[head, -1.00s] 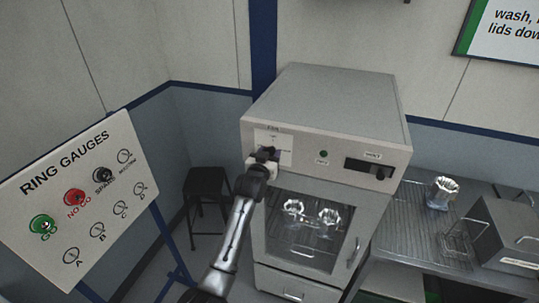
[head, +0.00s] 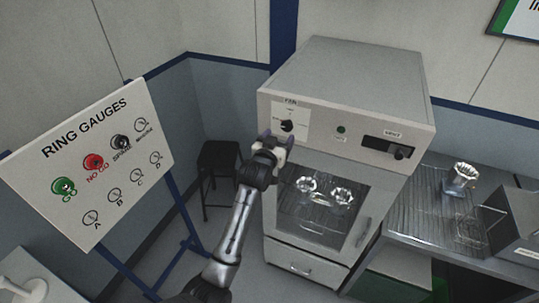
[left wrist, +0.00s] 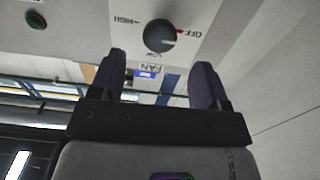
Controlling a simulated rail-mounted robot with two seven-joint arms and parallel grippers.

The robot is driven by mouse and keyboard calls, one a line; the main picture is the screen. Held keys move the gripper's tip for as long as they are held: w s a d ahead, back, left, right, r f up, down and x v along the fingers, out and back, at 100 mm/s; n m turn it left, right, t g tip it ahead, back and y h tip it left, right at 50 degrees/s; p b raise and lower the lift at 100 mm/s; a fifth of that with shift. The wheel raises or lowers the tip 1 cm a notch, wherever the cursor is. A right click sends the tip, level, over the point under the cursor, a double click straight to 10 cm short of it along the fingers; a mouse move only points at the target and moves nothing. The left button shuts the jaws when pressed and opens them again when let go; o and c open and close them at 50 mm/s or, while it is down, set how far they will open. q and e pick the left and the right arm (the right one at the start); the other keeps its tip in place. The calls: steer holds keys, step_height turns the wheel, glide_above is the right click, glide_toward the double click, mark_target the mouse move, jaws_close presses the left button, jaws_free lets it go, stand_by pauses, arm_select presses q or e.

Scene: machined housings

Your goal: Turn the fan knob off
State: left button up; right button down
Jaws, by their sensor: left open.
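The fan knob (head: 287,126) is a round black knob on a white label plate (head: 304,119) at the upper left of the cabinet's front panel. My left gripper (head: 274,143) is just below and left of the knob in the head view. Its two dark fingers (left wrist: 160,72) are open with nothing between them, and they look apart from the knob. My right gripper is not in view.
The grey cabinet (head: 350,80) has a green button (head: 341,129), a vent slider (head: 399,152) and a glass door with metal parts inside. A ring gauge board (head: 80,205) stands at left, with a dark stool (head: 218,158) behind. A wire-rack bench is at right.

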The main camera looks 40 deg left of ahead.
arm_select(q)
steer(key=b+v, duration=0.1)
steer(key=v, duration=0.6)
steer(key=shift+s, duration=0.35)
steer(key=shift+d, duration=0.1)
